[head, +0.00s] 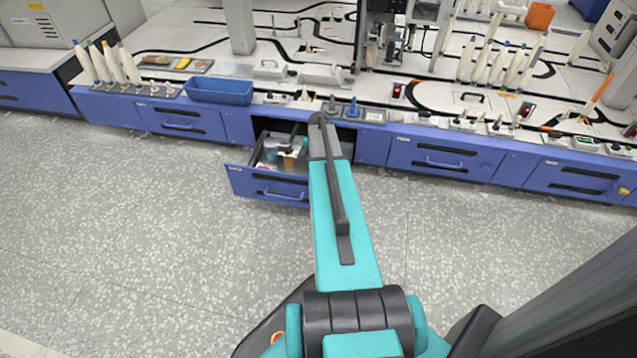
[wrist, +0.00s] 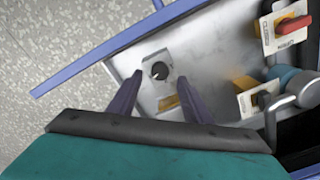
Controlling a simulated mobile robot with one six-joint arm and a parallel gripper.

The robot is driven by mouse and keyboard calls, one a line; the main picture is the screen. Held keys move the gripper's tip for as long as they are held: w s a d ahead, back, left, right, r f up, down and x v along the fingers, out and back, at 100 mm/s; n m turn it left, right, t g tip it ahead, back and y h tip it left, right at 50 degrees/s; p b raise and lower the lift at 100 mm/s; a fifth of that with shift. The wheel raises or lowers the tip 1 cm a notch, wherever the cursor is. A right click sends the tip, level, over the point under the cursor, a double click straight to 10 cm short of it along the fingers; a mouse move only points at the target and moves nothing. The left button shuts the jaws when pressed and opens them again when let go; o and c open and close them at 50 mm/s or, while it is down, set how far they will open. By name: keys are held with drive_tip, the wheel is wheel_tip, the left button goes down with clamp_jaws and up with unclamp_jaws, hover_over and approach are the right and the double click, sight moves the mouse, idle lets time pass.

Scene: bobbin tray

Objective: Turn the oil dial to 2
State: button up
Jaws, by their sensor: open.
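My gripper (wrist: 160,79) is open. In the head view, my arm reaches to a pulled-out blue drawer (head: 268,189); the dial cannot be made out there.
In the wrist view, a red-handled valve (wrist: 291,25) with a label is at upper right. A metal lever (wrist: 283,103) and teal part (wrist: 283,76) lie right of the fingers. In the head view, a blue bin (head: 219,91) stands on the bench; the floor in front is clear.

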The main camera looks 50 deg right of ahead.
drive_tip(key=shift+f+b, duration=0.5)
drive_tip(key=shift+f, duration=1.6)
